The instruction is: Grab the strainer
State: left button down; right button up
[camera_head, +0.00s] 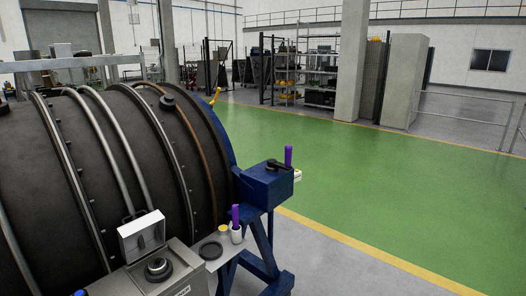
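I cannot tell for certain which thing is the strainer. A dark round fitting (158,268) sits on top of a grey metal box (183,285) at the bottom of the head view. A flat black disc (210,251) lies on a grey shelf to the right of the box. A white cup (236,234) with a purple handle (235,214) stands beside it. Neither of my grippers is in view.
A large dark turbofan casing (110,160) fills the left side. A blue stand (262,187) at its right end carries a dark part and an upright purple handle (288,154). The green floor (370,190) to the right is open. Shelving and pillars stand farther back.

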aim_at(157, 265)
jog(key=u, duration=1.65)
jog(key=k+l+z, duration=0.1)
jog(key=l+z, duration=0.6)
jog(key=k+l, duration=0.05)
jog(key=l, duration=0.05)
